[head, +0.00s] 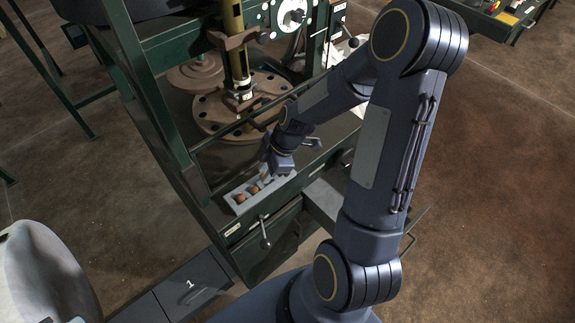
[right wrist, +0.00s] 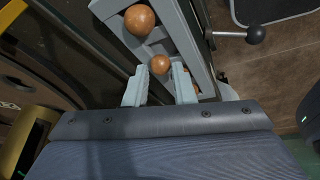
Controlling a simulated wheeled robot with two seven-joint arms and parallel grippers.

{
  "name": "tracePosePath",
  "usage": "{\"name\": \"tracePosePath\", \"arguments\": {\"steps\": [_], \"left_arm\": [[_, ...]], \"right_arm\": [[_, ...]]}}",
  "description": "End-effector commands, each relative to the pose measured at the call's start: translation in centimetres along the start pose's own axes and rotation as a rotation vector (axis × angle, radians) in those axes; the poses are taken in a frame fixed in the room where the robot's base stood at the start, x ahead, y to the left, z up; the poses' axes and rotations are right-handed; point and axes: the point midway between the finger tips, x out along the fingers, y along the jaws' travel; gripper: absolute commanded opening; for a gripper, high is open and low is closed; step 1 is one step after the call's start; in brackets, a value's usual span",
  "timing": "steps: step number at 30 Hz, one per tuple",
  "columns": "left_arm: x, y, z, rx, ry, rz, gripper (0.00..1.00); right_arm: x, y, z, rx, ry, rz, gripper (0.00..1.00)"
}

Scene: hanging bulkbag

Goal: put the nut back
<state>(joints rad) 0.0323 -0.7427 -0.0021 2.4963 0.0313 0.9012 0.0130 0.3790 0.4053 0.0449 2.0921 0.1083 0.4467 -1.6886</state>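A narrow grey tray (head: 229,201) lies on the front ledge of the green machine. Two round brown nuts (head: 240,198) (head: 254,189) show in its near end. My right gripper (head: 268,172) points down at the tray. In the right wrist view, its two pale fingers (right wrist: 160,84) stand apart, with a small brown nut (right wrist: 159,65) between their tips. I cannot tell whether they grip that nut. A larger nut (right wrist: 140,19) lies in the tray above it in the picture, and another is partly hidden behind the right finger. My left gripper is out of view.
A brass-coloured column (head: 235,45) and round brown plates (head: 212,108) stand behind the tray. A green upright post (head: 150,80) is left of my gripper. A lever with a dark knob (right wrist: 254,34) sticks out beside the tray.

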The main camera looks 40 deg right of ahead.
Motion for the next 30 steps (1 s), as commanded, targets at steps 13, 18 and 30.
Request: {"name": "tracePosePath", "arguments": {"steps": [13,18,30], "left_arm": [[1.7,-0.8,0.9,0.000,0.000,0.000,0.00],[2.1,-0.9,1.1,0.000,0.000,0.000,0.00],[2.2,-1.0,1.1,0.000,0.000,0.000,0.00]], "right_arm": [[-5.1,-1.4,7.1,0.008,-0.003,0.004,0.23],[-6.3,-2.0,9.6,0.005,-0.002,0.003,0.23],[-10.6,-4.0,5.3,0.250,-0.003,0.061,0.23]]}}
